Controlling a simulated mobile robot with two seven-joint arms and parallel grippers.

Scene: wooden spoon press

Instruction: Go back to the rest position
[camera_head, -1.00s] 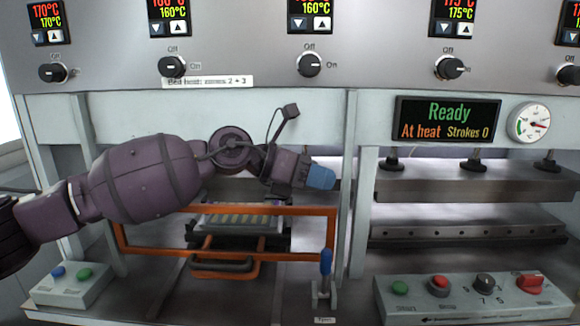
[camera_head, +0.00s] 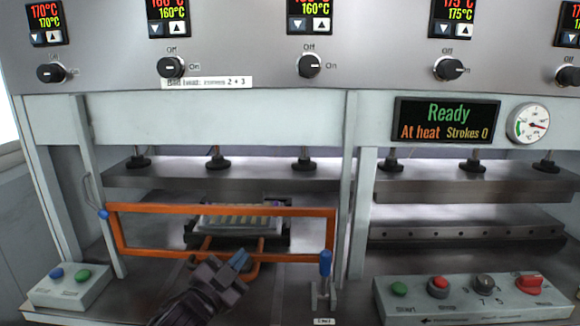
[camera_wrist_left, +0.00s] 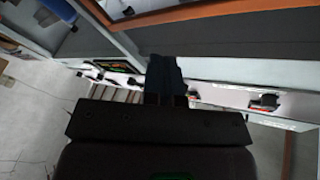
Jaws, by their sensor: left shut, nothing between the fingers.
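My left gripper (camera_head: 240,258) shows in the head view at the bottom centre, in front of the orange guard frame (camera_head: 220,209). Its blue fingertips are shut together with nothing between them. In the left wrist view the shut fingers (camera_wrist_left: 165,78) point away from the camera. My right gripper is not in view.
Behind the orange frame lies a light ribbed tray (camera_head: 240,218). A blue-tipped lever (camera_head: 325,264) stands right of the gripper. Button boxes sit at left (camera_head: 70,286) and right (camera_head: 470,298). A display (camera_head: 446,120) reads Ready.

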